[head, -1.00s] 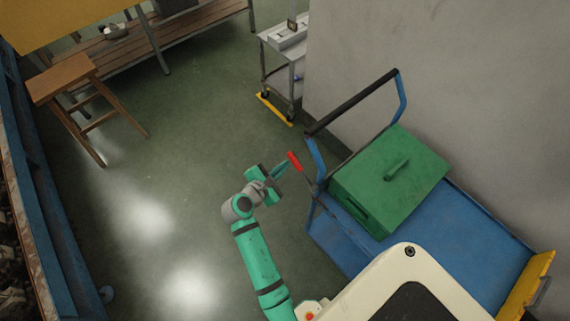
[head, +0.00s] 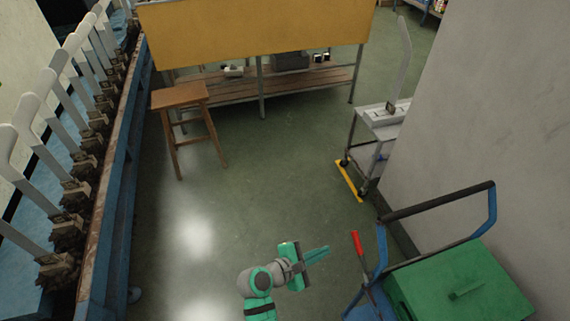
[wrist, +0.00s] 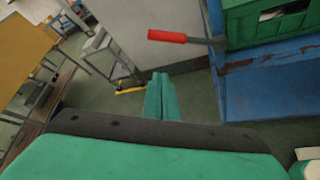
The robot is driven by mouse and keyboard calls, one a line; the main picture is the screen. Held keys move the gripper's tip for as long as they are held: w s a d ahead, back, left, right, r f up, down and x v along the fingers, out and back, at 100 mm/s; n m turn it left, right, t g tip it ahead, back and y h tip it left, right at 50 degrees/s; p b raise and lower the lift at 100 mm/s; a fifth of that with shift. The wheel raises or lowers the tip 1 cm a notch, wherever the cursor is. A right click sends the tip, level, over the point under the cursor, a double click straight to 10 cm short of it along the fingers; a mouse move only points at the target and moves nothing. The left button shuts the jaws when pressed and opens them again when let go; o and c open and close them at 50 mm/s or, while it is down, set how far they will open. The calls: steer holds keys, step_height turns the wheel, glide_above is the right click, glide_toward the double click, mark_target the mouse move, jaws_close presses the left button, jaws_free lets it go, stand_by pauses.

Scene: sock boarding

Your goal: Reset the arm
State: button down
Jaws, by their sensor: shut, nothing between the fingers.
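My gripper (head: 318,254) is on the green arm low in the middle of the head view, above the open floor and pointing right. In the wrist view its fingers (wrist: 161,92) are together with nothing between them. A red-handled tool (head: 357,243) stands just to the right of the fingertips in the head view, beside the blue cart, and a gap shows between them. The red handle also shows above the fingers in the wrist view (wrist: 167,36).
A blue cart (head: 358,307) with a green lidded box (head: 445,285) is at lower right by the grey wall. A small grey trolley (head: 375,125), a wooden stool (head: 180,96) and a yellow-fronted workbench (head: 255,35) stand further back. A row of sock boards lines the left. The middle floor is clear.

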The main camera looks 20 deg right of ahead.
steer(key=s+a+f+m+t+y, duration=0.2)
steer(key=s+a+f+t+y, duration=0.15)
steer(key=s+a, duration=0.35)
steer(key=s+a+f+m+t+y, duration=0.25)
steer(key=s+a+y, duration=0.25)
steer(key=a, duration=0.4)
steer(key=s+a+r+m+t+y, duration=0.3)
steer(key=s+a+r+m+t, duration=0.2)
steer(key=s+r+m, duration=0.5)
steer(key=shift+s+a+r+y, duration=0.45)
steer(key=shift+s+r, duration=1.05)
steer(key=shift+r, duration=0.9)
